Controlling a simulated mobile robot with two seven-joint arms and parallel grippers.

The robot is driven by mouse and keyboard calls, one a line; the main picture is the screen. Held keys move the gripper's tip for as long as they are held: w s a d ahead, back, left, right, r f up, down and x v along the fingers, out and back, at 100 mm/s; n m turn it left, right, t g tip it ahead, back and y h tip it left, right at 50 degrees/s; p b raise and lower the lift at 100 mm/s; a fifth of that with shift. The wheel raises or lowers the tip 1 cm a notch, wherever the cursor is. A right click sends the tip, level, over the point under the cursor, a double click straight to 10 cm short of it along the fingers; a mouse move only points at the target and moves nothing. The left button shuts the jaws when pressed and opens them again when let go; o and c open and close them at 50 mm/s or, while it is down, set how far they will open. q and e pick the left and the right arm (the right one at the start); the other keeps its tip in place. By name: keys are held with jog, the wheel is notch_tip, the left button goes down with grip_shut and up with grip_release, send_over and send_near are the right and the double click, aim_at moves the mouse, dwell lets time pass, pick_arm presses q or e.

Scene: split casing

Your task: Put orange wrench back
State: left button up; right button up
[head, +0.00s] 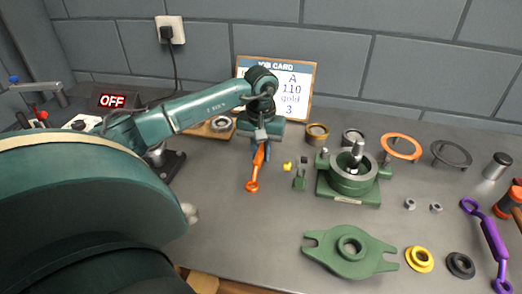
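The orange wrench (256,168) is near the middle of the bench in the head view. Its ring end points toward the front and its upper end is between the fingers of my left gripper (262,146). My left gripper points down and looks shut on the wrench's upper end; the fingers partly hide that end. Whether the lower end touches the bench is hard to tell. My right gripper is not in view.
A green cover (325,247) lies in front. A purple wrench (490,240) lies far right.

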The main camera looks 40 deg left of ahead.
aim_at(261, 148)
pick_arm(q)
jog(key=o, duration=0.4)
jog(key=shift+o, duration=0.2)
jog(key=shift+r, duration=0.3)
notch_tip(261, 148, up, 12)
jog(key=shift+f, duration=0.15)
dwell(0.3)
